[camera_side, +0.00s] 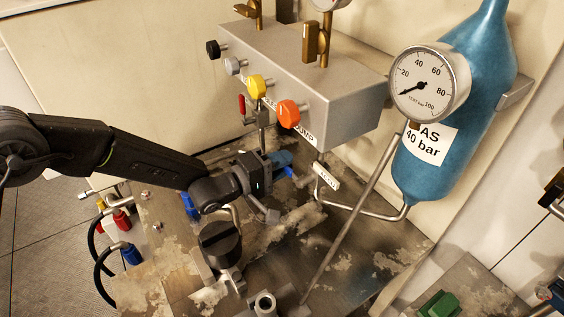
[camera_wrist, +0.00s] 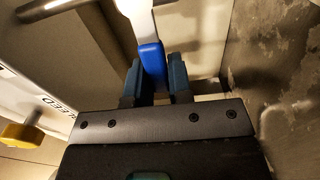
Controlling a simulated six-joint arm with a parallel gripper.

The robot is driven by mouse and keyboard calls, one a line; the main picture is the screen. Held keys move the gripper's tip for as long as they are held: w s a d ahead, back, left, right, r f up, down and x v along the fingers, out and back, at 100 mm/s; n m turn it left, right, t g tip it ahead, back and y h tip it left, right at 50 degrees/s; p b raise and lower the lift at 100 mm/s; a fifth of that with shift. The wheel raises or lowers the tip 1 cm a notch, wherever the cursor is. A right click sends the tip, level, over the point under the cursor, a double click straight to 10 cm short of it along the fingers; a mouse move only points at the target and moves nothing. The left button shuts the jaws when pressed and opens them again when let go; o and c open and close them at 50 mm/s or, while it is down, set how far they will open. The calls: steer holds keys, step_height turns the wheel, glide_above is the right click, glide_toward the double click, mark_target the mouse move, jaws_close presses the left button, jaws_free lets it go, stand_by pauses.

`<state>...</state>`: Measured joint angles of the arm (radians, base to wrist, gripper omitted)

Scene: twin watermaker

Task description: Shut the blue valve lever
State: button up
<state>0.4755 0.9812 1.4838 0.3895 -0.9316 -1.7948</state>
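The blue valve lever (camera_wrist: 151,62) shows in the wrist view as a bright blue grip on a pale stem. In the side view my gripper (camera_side: 281,160) is at the middle of the bench, below the grey panel box. A bit of bright blue (camera_side: 289,171) shows by the fingertips there; the rest of the lever is hidden by the gripper. Another blue handle (camera_side: 190,206) shows left of and below my wrist.
A grey panel box (camera_side: 345,100) with coloured knobs hangs above my gripper. A slanted metal pipe (camera_side: 352,215) and a blue gas cylinder (camera_side: 460,110) with a gauge (camera_side: 428,85) stand to the right. A black-capped fitting (camera_side: 221,244) stands in front.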

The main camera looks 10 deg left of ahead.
steer(key=o, duration=0.4)
steer(key=shift+o, duration=0.2)
steer(key=v, duration=1.3)
steer(key=shift+s+a, duration=0.25)
steer(key=shift+a, duration=0.05)
steer(key=shift+r, duration=0.1)
steer(key=s+a+r+m+g+y, duration=0.1)
steer(key=s+a+r+m+y, duration=0.25)
steer(key=a+r+y, duration=0.9)
steer(key=s+a+r+m+g, duration=0.1)
steer(key=s+a, duration=0.4)
steer(key=s, duration=0.5)
steer(key=s+a+r+m+g, duration=0.2)
steer(key=s+a+m+g, duration=0.2)
steer(key=s, duration=0.6)
steer(key=shift+a+r+g, duration=0.25)
steer(key=shift+a+g, duration=0.35)
steer(key=shift+a, duration=0.6)
